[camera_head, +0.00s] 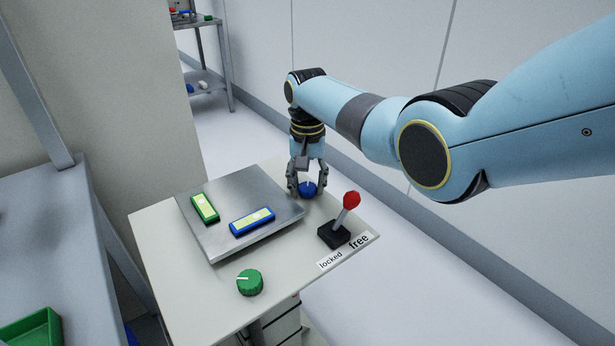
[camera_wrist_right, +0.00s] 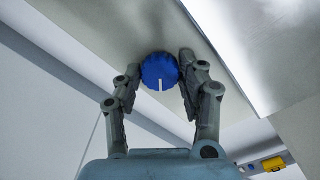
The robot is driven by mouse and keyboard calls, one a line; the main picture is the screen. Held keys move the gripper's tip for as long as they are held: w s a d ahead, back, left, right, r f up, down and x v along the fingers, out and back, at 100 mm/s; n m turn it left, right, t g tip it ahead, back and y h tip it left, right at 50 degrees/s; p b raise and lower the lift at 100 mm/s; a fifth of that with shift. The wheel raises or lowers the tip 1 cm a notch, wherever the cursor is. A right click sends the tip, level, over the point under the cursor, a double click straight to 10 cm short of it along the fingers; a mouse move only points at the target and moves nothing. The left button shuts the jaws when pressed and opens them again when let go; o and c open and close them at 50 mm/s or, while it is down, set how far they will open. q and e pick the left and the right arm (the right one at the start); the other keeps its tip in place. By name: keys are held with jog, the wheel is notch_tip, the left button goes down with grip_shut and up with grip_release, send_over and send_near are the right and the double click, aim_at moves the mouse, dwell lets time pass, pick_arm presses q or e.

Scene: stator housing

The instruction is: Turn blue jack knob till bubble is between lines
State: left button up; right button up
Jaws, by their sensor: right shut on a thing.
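The blue jack knob (camera_head: 308,189) stands on the bench top by the back right corner of the metal plate. My right gripper (camera_head: 307,188) points down over it and is shut on its sides. In the right wrist view the knob (camera_wrist_right: 160,70) sits between both fingers (camera_wrist_right: 158,78), its white mark pointing toward the gripper's base. A blue-framed level (camera_head: 252,221) and a green-framed level (camera_head: 205,208) lie on the metal plate (camera_head: 215,243). Their bubbles are too small to place against the lines. My left gripper is not in view.
A green knob (camera_head: 250,282) stands at the bench's front. A red-topped lever (camera_head: 346,212) on a black base rises close to the right of my gripper, beside "locked" and "free" labels (camera_head: 344,252). A green tray (camera_head: 32,328) lies at lower left.

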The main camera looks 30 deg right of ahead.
aim_at(307, 186)
jog(key=n+p, duration=0.1)
jog(key=n, duration=0.2)
jog(key=shift+r+n, duration=0.1)
jog(key=shift+n, duration=0.3)
jog(key=shift+n+p, duration=0.6)
jog(key=shift+n, duration=1.4)
jog(key=shift+w, duration=0.1)
jog(key=o, duration=1.2)
jog(key=shift+c, duration=0.2)
notch_tip(307, 186, up, 12)
